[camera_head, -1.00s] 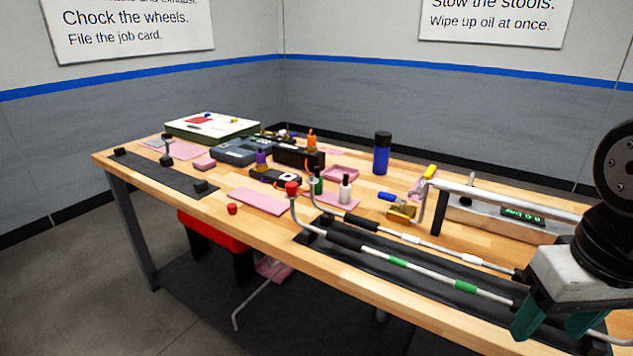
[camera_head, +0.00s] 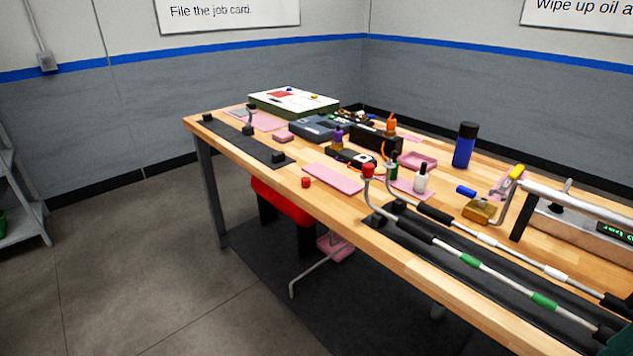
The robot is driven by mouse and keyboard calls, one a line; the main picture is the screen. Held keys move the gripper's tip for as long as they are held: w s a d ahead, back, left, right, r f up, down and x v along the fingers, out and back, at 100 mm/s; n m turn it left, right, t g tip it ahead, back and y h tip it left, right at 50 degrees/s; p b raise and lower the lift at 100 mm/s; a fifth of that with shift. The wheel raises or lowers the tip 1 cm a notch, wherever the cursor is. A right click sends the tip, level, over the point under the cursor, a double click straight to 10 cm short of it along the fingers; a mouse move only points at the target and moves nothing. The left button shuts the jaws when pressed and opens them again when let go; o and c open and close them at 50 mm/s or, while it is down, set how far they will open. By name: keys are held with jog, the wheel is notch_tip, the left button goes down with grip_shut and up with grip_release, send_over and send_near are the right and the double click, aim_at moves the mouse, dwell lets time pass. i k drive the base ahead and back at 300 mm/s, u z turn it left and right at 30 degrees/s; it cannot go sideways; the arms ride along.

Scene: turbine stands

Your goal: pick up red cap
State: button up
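A small red cap (camera_head: 305,182) sits on the wooden table (camera_head: 262,170) near its front edge, just left of a pink pad. A second red cap (camera_head: 368,171) is on the upturned end of a bent metal pipe (camera_head: 378,200). Only a dark teal piece of my gripper (camera_head: 622,343) shows in the bottom right corner, far to the right of both caps. Its fingertips are mostly out of frame, so its opening and anything in it are hidden.
A pink pad (camera_head: 333,178) lies beside the loose cap. Long pipes with green bands (camera_head: 470,261) lie on a black mat to the right. Bottles, including a blue one (camera_head: 464,146), stand behind. A red stool (camera_head: 284,204) is under the table. Floor at left is open.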

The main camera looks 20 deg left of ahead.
aim_at(306, 181)
jog(key=z, duration=0.1)
jog(key=k, duration=1.05)
jog(key=u, duration=1.3)
jog(key=i, duration=0.8)
jog(key=u, duration=0.55)
jog(key=i, duration=0.85)
jog(key=z, duration=0.8)
jog(key=i, duration=0.65)
jog(key=z, duration=1)
jog(key=i, duration=0.3)
jog(key=z, duration=0.35)
